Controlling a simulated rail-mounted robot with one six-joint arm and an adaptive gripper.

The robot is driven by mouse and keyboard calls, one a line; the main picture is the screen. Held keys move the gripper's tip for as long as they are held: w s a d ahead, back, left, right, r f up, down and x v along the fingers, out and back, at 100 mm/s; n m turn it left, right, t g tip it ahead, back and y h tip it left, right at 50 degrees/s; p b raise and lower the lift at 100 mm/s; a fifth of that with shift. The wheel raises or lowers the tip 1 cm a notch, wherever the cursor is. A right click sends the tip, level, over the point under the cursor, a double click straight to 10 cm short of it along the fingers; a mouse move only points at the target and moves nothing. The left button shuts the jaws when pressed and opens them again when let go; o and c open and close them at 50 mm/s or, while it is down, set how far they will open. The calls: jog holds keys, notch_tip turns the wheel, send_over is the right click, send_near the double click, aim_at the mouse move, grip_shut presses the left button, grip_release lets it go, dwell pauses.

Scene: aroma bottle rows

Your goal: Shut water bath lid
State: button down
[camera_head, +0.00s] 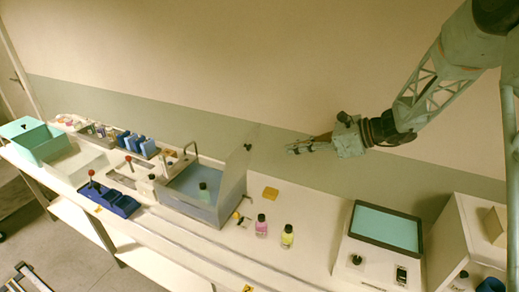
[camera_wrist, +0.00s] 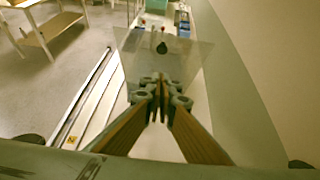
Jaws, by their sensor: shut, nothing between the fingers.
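The water bath (camera_head: 183,207) stands mid-bench with a metal rim and bluish water. A bottle with a green body (camera_head: 204,196) stands in it. Its clear lid (camera_head: 238,168) is open and stands near upright at the bath's right side. A dark knob (camera_head: 248,147) sits near the lid's top edge. In the wrist view the see-through lid (camera_wrist: 188,62) and its knob (camera_wrist: 162,48) are ahead of my fingers. My gripper (camera_head: 290,149) is shut and empty, to the right of the lid in the head view, pointing left. It also shows shut in the wrist view (camera_wrist: 160,82).
A pink bottle (camera_head: 261,226), a yellow-green bottle (camera_head: 287,237) and an orange block (camera_head: 270,194) are right of the bath. A device with a dark-framed teal top (camera_head: 388,228) stands further right.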

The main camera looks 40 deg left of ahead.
jog(key=shift+a, duration=0.1)
jog(key=a+r+p+x, duration=0.1)
jog(key=r+x, duration=0.1)
jog(key=x, duration=1)
jog(key=shift+s+a+p, duration=0.35)
jog(key=shift+s, duration=0.05)
jog(key=shift+r, duration=0.1)
jog(key=shift+a+r, duration=0.1)
